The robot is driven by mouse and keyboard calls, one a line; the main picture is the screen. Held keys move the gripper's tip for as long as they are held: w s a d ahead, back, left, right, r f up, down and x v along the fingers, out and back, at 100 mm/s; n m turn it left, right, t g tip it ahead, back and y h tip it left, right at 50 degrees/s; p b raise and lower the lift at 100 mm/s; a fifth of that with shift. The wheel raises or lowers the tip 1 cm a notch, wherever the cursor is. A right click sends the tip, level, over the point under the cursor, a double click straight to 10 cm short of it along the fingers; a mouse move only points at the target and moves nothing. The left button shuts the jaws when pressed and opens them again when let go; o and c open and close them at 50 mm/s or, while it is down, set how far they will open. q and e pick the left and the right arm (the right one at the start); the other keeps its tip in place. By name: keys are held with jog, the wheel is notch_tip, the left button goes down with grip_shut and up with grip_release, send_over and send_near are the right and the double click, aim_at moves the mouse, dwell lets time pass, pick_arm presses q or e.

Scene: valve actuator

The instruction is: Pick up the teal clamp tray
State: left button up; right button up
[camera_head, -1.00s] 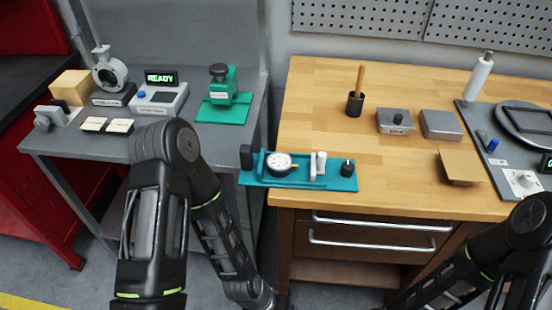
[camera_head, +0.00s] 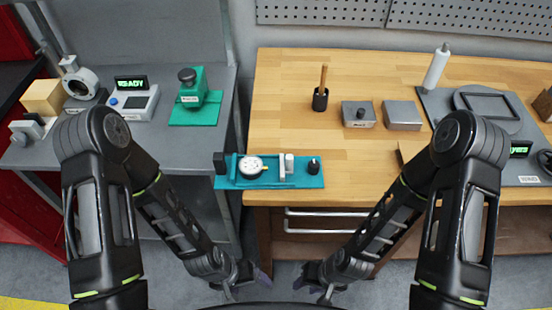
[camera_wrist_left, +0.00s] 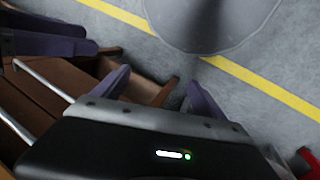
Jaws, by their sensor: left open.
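The teal clamp tray (camera_head: 205,182) lies at the left front corner of the wooden bench in the head view, its left end reaching past the bench edge. It carries a round dial gauge (camera_head: 251,167), a white upright clamp part (camera_head: 285,166), a black knob (camera_head: 313,166) and a dark block at its left end. My left gripper (camera_head: 246,277) is open and empty, low in front of the bench and below the tray. Its spread fingers show in the left wrist view (camera_wrist_left: 158,92). My right gripper (camera_head: 316,279) is beside it, apparently open and empty. Neither touches the tray.
The wooden bench (camera_head: 285,110) has a clear area behind the tray. A black cup with a stick (camera_head: 320,98) and grey boxes (camera_head: 402,115) stand farther back. A grey table at left holds a green fixture (camera_head: 194,98). Drawer handles (camera_head: 320,213) face my grippers.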

pick_arm(q)
jog(key=shift+s+a+r, duration=0.1)
jog(key=shift+s+r, duration=0.05)
jog(key=shift+r, duration=0.55)
jog(key=shift+c, duration=0.2)
